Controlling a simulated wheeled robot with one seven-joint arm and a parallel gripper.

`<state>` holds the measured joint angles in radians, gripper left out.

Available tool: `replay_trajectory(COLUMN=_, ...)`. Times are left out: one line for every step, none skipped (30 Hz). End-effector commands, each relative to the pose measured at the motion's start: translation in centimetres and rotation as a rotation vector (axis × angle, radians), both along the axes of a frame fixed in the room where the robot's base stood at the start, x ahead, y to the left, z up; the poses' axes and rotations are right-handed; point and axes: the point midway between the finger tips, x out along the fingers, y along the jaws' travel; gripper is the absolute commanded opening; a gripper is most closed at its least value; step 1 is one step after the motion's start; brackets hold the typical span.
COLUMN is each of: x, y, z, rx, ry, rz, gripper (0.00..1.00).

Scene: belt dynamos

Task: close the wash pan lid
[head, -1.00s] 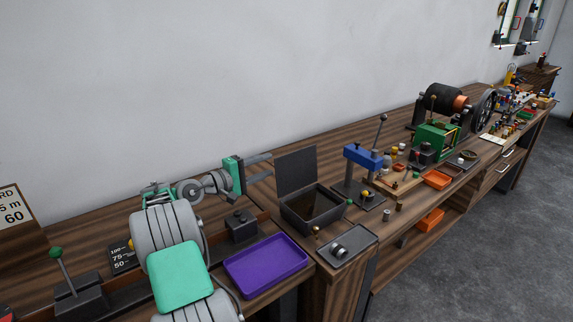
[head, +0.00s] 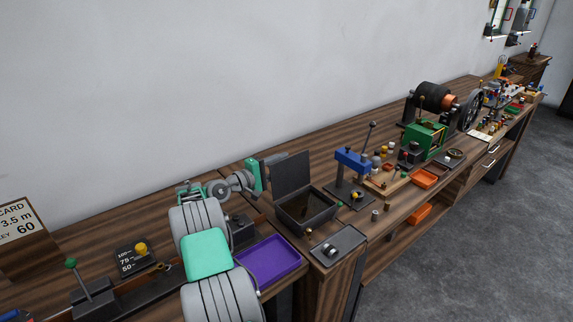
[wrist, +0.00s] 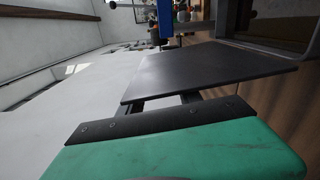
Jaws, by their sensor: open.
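The wash pan (head: 306,212) is a dark open box on the bench, right of the purple tray. Its dark flat lid (head: 292,173) stands upright at the pan's back edge, so the pan is open. My gripper (head: 269,168), with its teal hand, is at the lid's left side, and its fingers reach behind the lid. In the wrist view the lid (wrist: 210,73) covers the ends of the open fingers (wrist: 162,103). I cannot tell whether they touch it. The gripper holds nothing that I can see.
A purple tray (head: 267,260) lies left of the pan. A dark plate with a small metal part (head: 331,249) lies in front of it. A blue-headed lever press (head: 353,162) stands close on the right. The wall is behind the bench.

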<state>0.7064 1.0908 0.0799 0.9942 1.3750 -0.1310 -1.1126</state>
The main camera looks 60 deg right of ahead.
Motion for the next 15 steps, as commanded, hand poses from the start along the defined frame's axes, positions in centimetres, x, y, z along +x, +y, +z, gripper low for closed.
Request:
replay_trajectory(x=0.11, y=-0.02, z=0.05, rx=-0.001, ry=-0.001, rz=0.002, gripper=0.41)
replay_trajectory(x=0.15, y=0.00, z=0.05, rx=-0.001, ry=-0.001, rz=0.003, gripper=0.41)
replay_trajectory(x=0.21, y=0.03, z=0.07, rx=-0.001, ry=-0.001, rz=0.003, gripper=0.41)
replay_trajectory(x=0.22, y=0.04, z=0.07, rx=-0.001, ry=-0.001, rz=0.003, gripper=0.41)
replay_trajectory(x=0.24, y=0.06, z=0.07, rx=-0.001, ry=-0.001, rz=0.004, gripper=0.41)
replay_trajectory(x=0.25, y=0.07, z=0.07, rx=-0.001, ry=-0.001, rz=0.004, gripper=0.39)
replay_trajectory(x=0.25, y=0.07, z=0.07, rx=0.000, ry=-0.001, rz=0.004, gripper=0.37)
replay_trajectory(x=0.23, y=0.06, z=0.07, rx=0.000, ry=-0.001, rz=0.004, gripper=0.34)
replay_trajectory(x=0.22, y=0.06, z=0.07, rx=0.000, ry=-0.001, rz=0.003, gripper=0.31)
replay_trajectory(x=0.21, y=0.05, z=0.07, rx=0.000, ry=-0.001, rz=0.003, gripper=0.29)
replay_trajectory(x=0.19, y=0.05, z=0.07, rx=0.000, ry=-0.001, rz=0.003, gripper=0.26)
replay_trajectory(x=0.17, y=0.04, z=0.07, rx=0.000, ry=-0.001, rz=0.002, gripper=0.23)
replay_trajectory(x=0.15, y=0.03, z=0.08, rx=0.000, ry=-0.001, rz=0.002, gripper=0.20)
replay_trajectory(x=0.13, y=0.02, z=0.08, rx=0.000, ry=-0.001, rz=0.002, gripper=0.18)
replay_trajectory(x=0.11, y=0.01, z=0.08, rx=0.000, ry=-0.001, rz=0.002, gripper=0.15)
